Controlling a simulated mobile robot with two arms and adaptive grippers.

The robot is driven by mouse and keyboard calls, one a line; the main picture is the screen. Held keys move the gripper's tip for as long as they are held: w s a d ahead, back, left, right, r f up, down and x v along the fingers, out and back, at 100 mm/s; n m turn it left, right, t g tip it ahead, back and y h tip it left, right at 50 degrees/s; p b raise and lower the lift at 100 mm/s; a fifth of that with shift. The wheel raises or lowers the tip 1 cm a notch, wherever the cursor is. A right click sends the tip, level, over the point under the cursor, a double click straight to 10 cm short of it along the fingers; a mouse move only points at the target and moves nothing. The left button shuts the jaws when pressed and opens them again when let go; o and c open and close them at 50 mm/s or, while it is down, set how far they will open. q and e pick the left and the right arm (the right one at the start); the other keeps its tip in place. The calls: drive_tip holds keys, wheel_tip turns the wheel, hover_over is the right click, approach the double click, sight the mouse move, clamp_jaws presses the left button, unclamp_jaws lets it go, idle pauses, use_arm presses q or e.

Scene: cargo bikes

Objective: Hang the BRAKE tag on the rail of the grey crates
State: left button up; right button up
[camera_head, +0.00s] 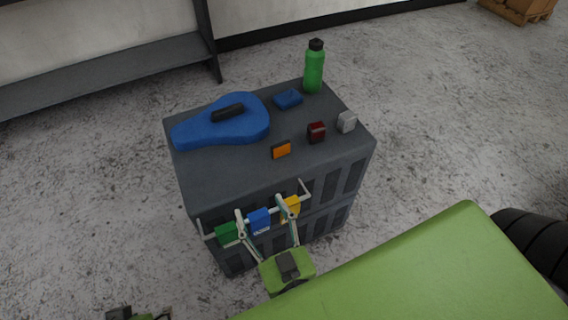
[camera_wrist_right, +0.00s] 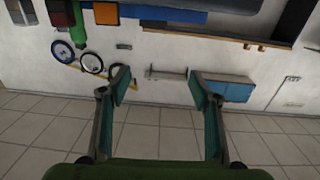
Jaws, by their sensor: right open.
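The grey crates (camera_head: 272,173) are stacked, with a light rail (camera_head: 305,187) along their front. A green tag (camera_head: 227,233), a blue tag (camera_head: 259,221) and a yellow tag (camera_head: 290,208) are at the rail. Their lettering is too small to read, so I cannot tell which is BRAKE. My right gripper (camera_head: 261,212) is open and empty, its fingers crossing in front of the rail on both sides of the blue tag. Its open fingers also show in the right wrist view (camera_wrist_right: 160,82), with no tag between them. My left gripper (camera_head: 140,316) barely shows at the bottom edge.
On the crates lie a blue case (camera_head: 225,125), a small blue box (camera_head: 288,99), an orange piece (camera_head: 281,151), a red piece (camera_head: 316,132) and a grey piece (camera_head: 347,122). A green bottle (camera_head: 314,70) stands behind. A green surface (camera_head: 430,275) fills the lower right.

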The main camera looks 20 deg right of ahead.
use_arm(q)
wheel_tip(320, 180, up, 6)
drive_tip(key=p, duration=0.5)
use_arm(e)
drive_tip(key=d+r, duration=0.5)
drive_tip(key=r, duration=0.6)
drive_tip(key=shift+d+r, duration=0.15)
drive_tip(key=shift+r, duration=0.15)
drive_tip(key=shift+s, duration=0.1)
